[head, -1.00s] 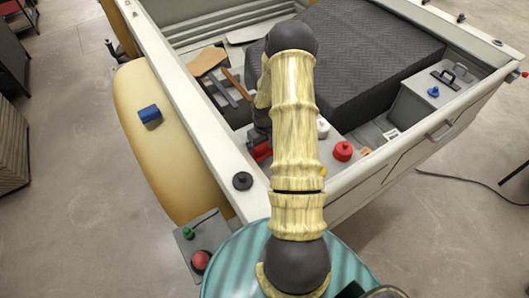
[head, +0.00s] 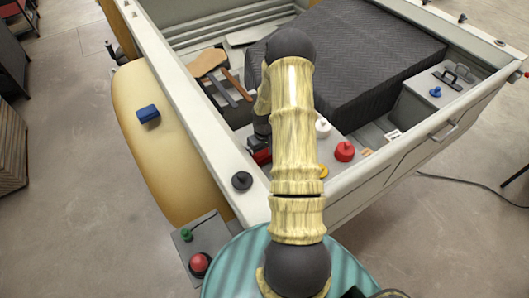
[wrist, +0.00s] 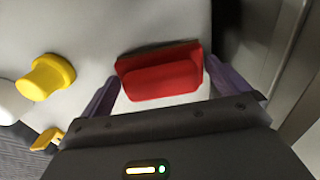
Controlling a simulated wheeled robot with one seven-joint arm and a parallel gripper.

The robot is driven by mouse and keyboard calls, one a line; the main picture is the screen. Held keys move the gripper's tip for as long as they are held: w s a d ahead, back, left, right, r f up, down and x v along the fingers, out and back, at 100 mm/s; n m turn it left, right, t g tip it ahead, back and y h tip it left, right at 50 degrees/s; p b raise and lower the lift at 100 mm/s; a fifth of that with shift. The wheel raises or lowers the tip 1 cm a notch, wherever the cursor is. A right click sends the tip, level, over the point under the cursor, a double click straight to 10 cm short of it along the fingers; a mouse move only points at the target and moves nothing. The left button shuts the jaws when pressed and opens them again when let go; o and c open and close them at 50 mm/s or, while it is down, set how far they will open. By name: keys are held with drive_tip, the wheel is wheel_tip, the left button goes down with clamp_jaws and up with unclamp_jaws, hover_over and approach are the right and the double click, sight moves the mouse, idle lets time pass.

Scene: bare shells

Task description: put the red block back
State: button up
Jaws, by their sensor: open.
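The red block (wrist: 160,72) lies on a pale surface (wrist: 110,25) in the wrist view, between the two purple fingers of my gripper (wrist: 163,76). The fingers stand apart, one at each end of the block, with a visible gap on at least the left side. My gripper is open. In the head view a bit of red (head: 262,156) shows beside my arm, inside the open tub, and my arm hides most of that spot.
A yellow knob (wrist: 45,78) stands left of the block. The head view shows a red knob (head: 344,151), a white knob (head: 322,128), a dark padded slab (head: 370,60), and a pale rim (head: 215,130). A blue block (head: 148,113) sits on the tan fender (head: 150,75).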

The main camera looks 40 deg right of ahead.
sight(263, 152)
wheel_tip(263, 152, up, 12)
drive_tip(key=p, duration=0.8)
drive_tip(key=shift+r, duration=0.15)
drive_tip(key=s+a+r+t, duration=0.1)
drive_tip(key=s+a+r, duration=0.1)
drive_tip(key=a+r, duration=1.05)
drive_tip(key=s+a+r+t, duration=0.1)
drive_tip(key=s+a+r, duration=0.8)
drive_tip(key=s+a, duration=0.1)
drive_tip(key=shift+s+a+r+n+t, duration=0.2)
drive_tip(key=shift+s+r+n+t, duration=0.15)
drive_tip(key=shift+s, duration=0.2)
drive_tip(key=shift+w, duration=0.1)
